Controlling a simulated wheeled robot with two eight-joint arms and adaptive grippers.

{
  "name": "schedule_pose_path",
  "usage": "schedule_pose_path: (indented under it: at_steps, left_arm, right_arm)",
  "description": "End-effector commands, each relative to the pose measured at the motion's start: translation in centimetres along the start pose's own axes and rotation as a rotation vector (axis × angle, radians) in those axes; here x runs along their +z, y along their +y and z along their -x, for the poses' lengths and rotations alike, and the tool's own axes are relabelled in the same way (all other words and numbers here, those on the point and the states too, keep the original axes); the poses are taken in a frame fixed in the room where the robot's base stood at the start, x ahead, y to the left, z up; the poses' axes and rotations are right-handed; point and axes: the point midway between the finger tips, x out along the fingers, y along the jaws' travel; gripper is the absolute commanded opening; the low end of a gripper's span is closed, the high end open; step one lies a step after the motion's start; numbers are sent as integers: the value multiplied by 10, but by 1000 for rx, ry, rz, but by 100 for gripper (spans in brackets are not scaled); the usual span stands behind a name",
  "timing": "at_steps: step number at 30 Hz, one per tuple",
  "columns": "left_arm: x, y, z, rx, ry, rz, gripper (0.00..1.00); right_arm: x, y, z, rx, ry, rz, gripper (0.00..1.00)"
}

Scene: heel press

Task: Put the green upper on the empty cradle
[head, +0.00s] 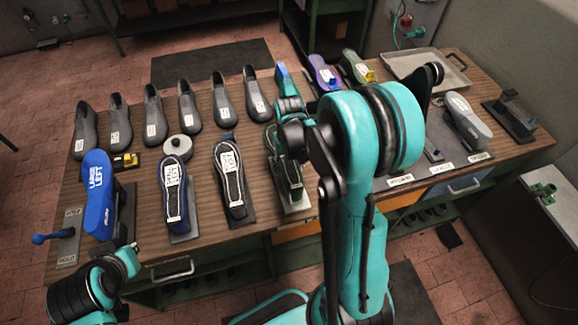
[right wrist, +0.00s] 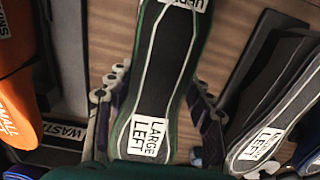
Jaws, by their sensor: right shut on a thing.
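The green upper (right wrist: 158,85) has a dark sole with green edges and a LARGE LEFT label. My right gripper (right wrist: 156,110) is shut on it, with a finger at each side. In the head view the green upper (head: 289,172) is partly hidden by my right arm. It shows over a grey cradle plate (head: 297,202); whether it touches this cradle I cannot tell. My left arm (head: 112,272) shows at the bottom left, but its fingers cannot be made out.
Dark uppers (head: 174,190) and (head: 232,180) stand on plates left of the green one. A blue upper (head: 97,185) stands at the left near a blue-knobbed lever (head: 40,239). Several grey lasts (head: 186,105) line the back. An orange thing (right wrist: 18,85) is close in the wrist view.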

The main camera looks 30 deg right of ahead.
Motion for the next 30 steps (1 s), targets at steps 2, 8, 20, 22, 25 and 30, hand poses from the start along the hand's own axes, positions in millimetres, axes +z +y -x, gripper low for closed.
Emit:
schedule_pose_path:
  at_steps: [2, 8, 20, 22, 25, 30]
  left_arm:
    - [0, 0, 0, 0, 0, 0, 0]
    - [1, 0, -2, 0, 0, 0, 0]
    - [5, 0, -6, 0, 0, 0, 0]
    - [5, 0, -7, 0, 0, 0, 0]
    - [6, 0, -8, 0, 0, 0, 0]
    - [6, 0, -9, 0, 0, 0, 0]
  right_arm:
    - [0, 0, 0, 0, 0, 0, 17]
    - [0, 0, -2, 0, 0, 0, 17]
    - [0, 0, -8, 0, 0, 0, 17]
    - [0, 0, -9, 0, 0, 0, 17]
    - [0, 0, -11, 0, 0, 0, 17]
    - [0, 0, -11, 0, 0, 0, 76]
